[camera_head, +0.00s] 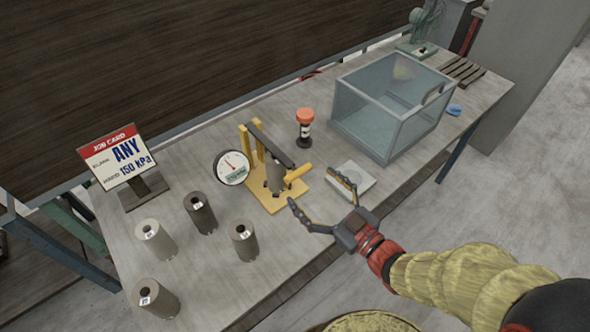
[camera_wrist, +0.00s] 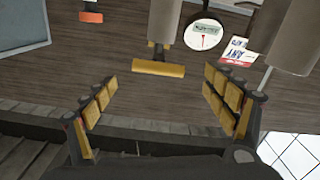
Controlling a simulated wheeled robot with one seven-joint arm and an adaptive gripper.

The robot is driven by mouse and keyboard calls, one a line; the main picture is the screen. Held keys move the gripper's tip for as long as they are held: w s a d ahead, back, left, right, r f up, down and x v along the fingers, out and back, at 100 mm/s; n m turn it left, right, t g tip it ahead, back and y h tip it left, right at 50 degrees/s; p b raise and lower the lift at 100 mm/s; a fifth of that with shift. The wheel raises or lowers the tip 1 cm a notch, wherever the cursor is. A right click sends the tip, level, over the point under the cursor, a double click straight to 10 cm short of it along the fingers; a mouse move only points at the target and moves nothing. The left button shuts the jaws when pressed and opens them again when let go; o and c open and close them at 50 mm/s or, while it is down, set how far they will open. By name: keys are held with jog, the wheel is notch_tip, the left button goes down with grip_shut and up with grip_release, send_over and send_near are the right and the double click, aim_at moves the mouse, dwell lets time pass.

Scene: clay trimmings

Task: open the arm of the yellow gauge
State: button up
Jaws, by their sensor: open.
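The yellow gauge (camera_head: 283,200) stands mid-table, with a yellow base and posts, a round white dial (camera_head: 232,167) at its left and a dark arm (camera_head: 268,143) ending in a yellow handle (camera_head: 298,172). My gripper (camera_head: 312,187) is open and empty in front of the handle. In the wrist view the handle (camera_wrist: 158,68) lies crosswise beyond and between my spread fingers (camera_wrist: 160,80), seemingly apart from them. The dial (camera_wrist: 204,35) shows behind it.
Several grey cylinders (camera_head: 156,241) stand at left and front, near a job card (camera_head: 115,155) reading "ANY 150 kPa". A red-topped stamp (camera_head: 305,127) stands behind the gauge. A pale square plate (camera_head: 355,180) and a glass box (camera_head: 390,105) are at right.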

aim_at(295, 169)
jog(key=shift+b+x, duration=0.95)
jog(key=shift+x, duration=2.75)
jog(key=shift+c, duration=1)
jog(key=c, duration=1.4)
